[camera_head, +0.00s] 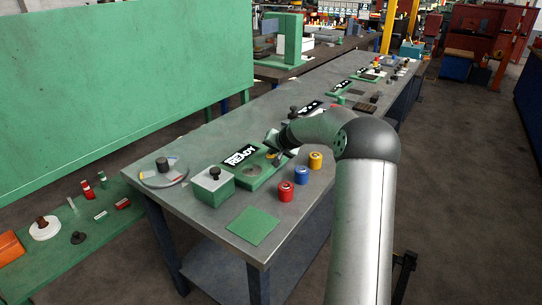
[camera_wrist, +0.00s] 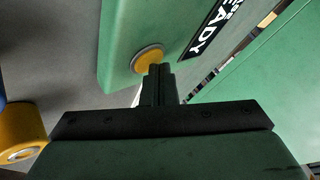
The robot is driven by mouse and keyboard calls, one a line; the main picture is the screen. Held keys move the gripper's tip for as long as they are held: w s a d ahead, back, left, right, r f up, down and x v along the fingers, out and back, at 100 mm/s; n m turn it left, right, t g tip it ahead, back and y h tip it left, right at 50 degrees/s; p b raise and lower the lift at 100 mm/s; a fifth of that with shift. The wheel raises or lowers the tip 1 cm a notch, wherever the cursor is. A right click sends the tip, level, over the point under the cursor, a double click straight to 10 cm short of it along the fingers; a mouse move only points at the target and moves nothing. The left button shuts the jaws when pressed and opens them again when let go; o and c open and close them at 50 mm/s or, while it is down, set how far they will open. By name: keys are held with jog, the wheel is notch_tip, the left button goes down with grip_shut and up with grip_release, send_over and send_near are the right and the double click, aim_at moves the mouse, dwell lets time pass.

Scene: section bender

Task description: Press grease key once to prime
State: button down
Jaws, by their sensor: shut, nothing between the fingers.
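The grease key appears to be the round yellow button in a grey ring, seen in the wrist view (camera_wrist: 147,60) on a green panel (camera_wrist: 118,40). My gripper is shut and empty; its fingertips (camera_wrist: 158,70) overlap the lower right edge of the button in the wrist view. I cannot tell whether they touch it. In the head view my gripper (camera_head: 275,150) is over the right end of the green unit (camera_head: 258,181), which carries a black "READY" display (camera_head: 240,155). The arm partly hides that end of the unit.
Red (camera_head: 285,191), blue (camera_head: 301,175) and yellow (camera_head: 315,160) cylinders stand right of the unit. A green box with a black knob (camera_head: 213,186) and a round dish (camera_head: 164,174) are to the left. A green mat (camera_head: 253,226) lies in front. Bare grey bench (camera_head: 180,207) surrounds them.

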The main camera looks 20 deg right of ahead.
aim_at(272, 157)
jog(key=shift+r+p, duration=0.3)
jog(key=shift+r, duration=0.5)
jog(key=shift+r, duration=0.1)
jog(key=shift+r+p, duration=1.3)
jog(key=shift+r, duration=1.15)
jog(key=shift+a, duration=0.1)
